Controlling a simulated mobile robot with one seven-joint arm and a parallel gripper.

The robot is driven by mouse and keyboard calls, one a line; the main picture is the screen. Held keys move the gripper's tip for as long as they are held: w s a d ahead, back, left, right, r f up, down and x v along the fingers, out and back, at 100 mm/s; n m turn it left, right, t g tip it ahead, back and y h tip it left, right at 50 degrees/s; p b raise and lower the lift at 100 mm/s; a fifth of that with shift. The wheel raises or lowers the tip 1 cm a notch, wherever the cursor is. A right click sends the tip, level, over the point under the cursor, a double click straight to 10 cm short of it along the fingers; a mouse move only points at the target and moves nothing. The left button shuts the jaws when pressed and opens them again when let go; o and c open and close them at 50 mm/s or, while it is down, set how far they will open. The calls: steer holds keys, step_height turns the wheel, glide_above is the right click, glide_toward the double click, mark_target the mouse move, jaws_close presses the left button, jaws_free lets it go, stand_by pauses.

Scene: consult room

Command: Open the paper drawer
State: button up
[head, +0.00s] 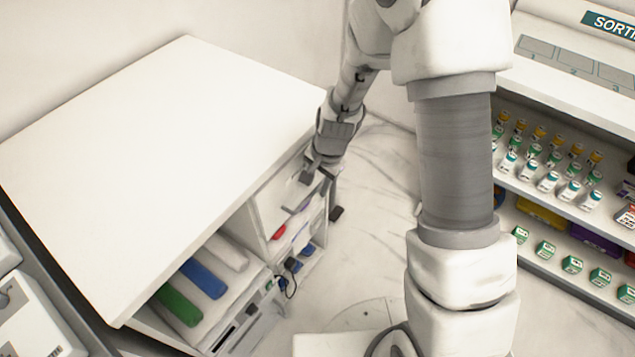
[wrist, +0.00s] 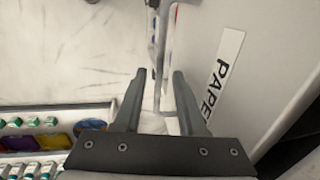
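The paper drawer (wrist: 210,35) shows in the wrist view as a pale front on the right with a label reading "PAPE…", its end cut off by my gripper. In the head view the drawer front (head: 267,210) is under the white cabinet top and looks closed. A thin grey bar handle (wrist: 162,50) stands off the front. My gripper (wrist: 159,78) is open, its two dark fingers apart on either side of the handle's line. Whether they touch it I cannot tell. In the head view my gripper (head: 318,176) is at the cabinet's right side, partly hiding the handle.
The white cabinet top (head: 170,130) is bare. Green, blue and white rolls or binders (head: 203,279) lie in an open shelf below it. A shelf unit (head: 560,200) with several vials and boxes stands at the right.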

jaws_close()
stand_by(1.2)
